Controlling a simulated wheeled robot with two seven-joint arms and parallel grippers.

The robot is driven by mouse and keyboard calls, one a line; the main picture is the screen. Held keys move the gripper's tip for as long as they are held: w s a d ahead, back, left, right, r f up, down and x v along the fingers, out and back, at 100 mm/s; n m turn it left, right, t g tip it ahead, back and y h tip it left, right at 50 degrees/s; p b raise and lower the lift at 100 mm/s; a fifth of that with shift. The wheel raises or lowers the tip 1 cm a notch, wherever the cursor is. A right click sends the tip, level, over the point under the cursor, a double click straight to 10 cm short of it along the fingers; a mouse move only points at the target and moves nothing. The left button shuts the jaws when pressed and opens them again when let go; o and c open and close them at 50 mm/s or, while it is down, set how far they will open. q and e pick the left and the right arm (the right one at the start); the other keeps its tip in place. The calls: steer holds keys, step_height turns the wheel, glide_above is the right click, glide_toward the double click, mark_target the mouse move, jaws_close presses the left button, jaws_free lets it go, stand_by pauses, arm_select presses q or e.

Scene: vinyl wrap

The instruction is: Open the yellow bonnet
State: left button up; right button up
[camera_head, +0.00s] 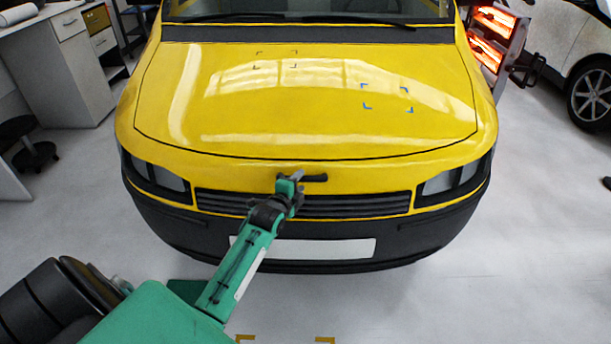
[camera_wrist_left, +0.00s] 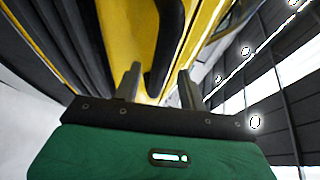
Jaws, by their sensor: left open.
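The yellow bonnet (camera_head: 300,110) of the car is down, its front edge level above the black grille (camera_head: 330,207). A small black handle (camera_head: 315,178) sits on the yellow front just above the grille. My left gripper (camera_head: 290,178) is at the left end of this handle, with its arm reaching up from the lower left. In the left wrist view the two fingers (camera_wrist_left: 158,92) are apart, and the black handle (camera_wrist_left: 164,50) runs down toward the gap between them. I cannot tell whether either finger touches it. My right gripper is not in view.
A white plate (camera_head: 320,249) is on the black bumper. A glowing heater (camera_head: 492,38) stands at the right of the car, and a white car (camera_head: 575,45) is beyond it. A cabinet (camera_head: 62,70) and a black stool (camera_head: 35,155) are at the left. The floor at the lower right is clear.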

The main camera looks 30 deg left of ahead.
arm_select(q)
steer(key=shift+x, duration=2.45)
steer(key=shift+f, duration=0.1)
steer(key=shift+c, duration=0.3)
